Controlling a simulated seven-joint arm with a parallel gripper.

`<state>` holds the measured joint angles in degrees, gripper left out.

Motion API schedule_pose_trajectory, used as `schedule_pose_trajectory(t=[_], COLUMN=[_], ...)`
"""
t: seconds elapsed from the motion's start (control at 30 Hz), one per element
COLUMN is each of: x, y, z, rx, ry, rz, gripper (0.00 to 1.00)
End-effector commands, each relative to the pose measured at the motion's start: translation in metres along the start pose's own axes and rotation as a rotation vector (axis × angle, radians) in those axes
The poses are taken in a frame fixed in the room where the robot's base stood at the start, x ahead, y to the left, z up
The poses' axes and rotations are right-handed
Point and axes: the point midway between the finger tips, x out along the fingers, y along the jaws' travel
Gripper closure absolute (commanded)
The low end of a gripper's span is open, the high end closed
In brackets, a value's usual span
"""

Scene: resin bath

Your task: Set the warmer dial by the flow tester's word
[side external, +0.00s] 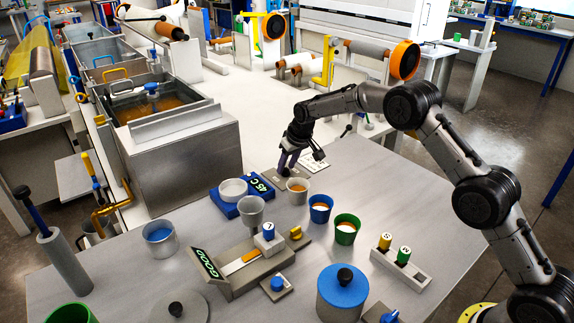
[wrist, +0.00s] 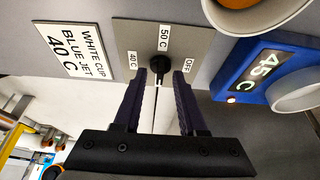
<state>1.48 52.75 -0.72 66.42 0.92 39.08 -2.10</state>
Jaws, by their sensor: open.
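The warmer dial, a black knob (wrist: 160,67) on a grey plate (wrist: 200,40), carries labels 40 C, 50 C and OFF. A white mark shows at the knob's near side; its exact setting is hard to tell. My gripper (wrist: 160,80) is open, with its dark fingertips on either side of the knob; contact is unclear. In the side view my gripper (side external: 288,166) hangs low over the dial plate (side external: 277,177). The blue warmer (side external: 226,208) has a display (side external: 262,186) reading 45 C. The flow tester's display (side external: 207,263) reads GOOD.
A card (wrist: 70,50) reads WHITE CUP, BLUE JET, 40 C. A whitish cup (side external: 298,192), blue cup (side external: 320,209) and green cup (side external: 346,230) stand right of the warmer. A grey block (side external: 400,270) holds yellow and green jets. A blue-lidded pot (side external: 343,295) stands in front.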

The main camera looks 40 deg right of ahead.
Motion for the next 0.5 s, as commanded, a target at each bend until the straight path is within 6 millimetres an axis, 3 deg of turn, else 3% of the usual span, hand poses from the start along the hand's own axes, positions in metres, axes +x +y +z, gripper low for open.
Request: schedule_pose_trajectory(t=[0.27,0.5], x=[-0.013,-0.061], y=[0.000,0.000], z=[-0.001,-0.001], rx=[0.000,0.000], ry=[0.003,0.004], rz=[0.000,0.000], gripper=[0.59,0.59])
